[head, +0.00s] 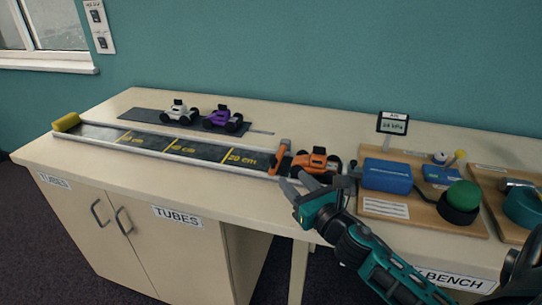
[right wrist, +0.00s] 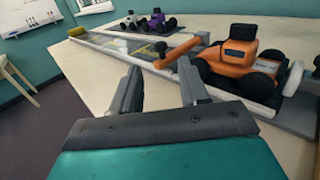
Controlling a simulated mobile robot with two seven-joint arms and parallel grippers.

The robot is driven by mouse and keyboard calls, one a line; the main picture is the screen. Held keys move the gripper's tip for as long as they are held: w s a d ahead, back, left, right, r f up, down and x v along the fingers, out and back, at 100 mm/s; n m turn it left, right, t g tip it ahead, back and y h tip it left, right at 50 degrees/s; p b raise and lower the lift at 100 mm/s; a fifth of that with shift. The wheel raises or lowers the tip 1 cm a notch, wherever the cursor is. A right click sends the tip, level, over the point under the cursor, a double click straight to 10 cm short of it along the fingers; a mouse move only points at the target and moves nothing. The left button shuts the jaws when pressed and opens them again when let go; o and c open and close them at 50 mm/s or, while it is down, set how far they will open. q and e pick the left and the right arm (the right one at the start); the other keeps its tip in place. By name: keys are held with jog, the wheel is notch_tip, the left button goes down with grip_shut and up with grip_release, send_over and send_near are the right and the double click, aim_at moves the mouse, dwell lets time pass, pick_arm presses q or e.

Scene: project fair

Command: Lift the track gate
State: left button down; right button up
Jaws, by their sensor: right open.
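The track gate (head: 280,157) is an orange bar with a handle at the right end of the dark track (head: 195,149), in front of the orange car (head: 317,161). In the right wrist view the gate's orange handle (right wrist: 178,52) sticks out just beyond the fingers. The orange car (right wrist: 240,62) stands right behind the gate. My right gripper (head: 291,186) is open and empty, close to the gate on the near side of the track. It also shows in the right wrist view (right wrist: 160,88), fingers apart. My left gripper is not in view.
A white car (head: 179,111) and a purple car (head: 223,118) stand on a dark strip behind the track. A yellow block (head: 66,122) closes the track's left end. A board with a blue box (head: 387,175) and a green knob (head: 463,195) lies to the right.

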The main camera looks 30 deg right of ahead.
aim_at(275, 161)
jog(key=w, duration=0.7)
jog(key=w+d, duration=0.1)
jog(key=w, duration=0.3)
grip_shut()
dwell(0.4)
